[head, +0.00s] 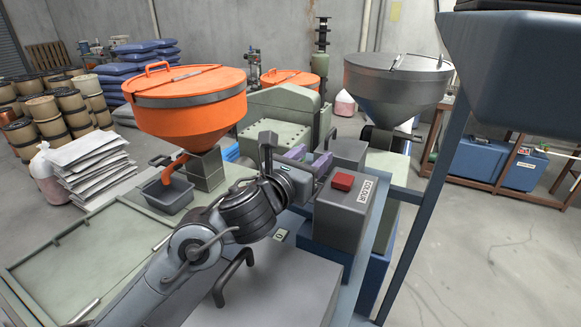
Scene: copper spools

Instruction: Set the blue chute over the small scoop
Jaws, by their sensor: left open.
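My left gripper (311,160) reaches in from the lower left to the middle of the machine. Its jaws are open, with purplish parts at the fingers, and I see nothing held between them. It is just left of a grey box marked COLOUR. A large dark blue hopper-like body (515,85) hangs at the upper right; I cannot tell whether it is the blue chute. I cannot make out a small scoop; it may be hidden by my arm or the machine. My right gripper is not in view.
The grey COLOUR box (343,212) has a red block (343,181) on top. An orange hopper (187,105) with an orange spout stands over a grey tray (170,197). A metal hopper (398,85) stands behind. A blue post (420,190) rises at right.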

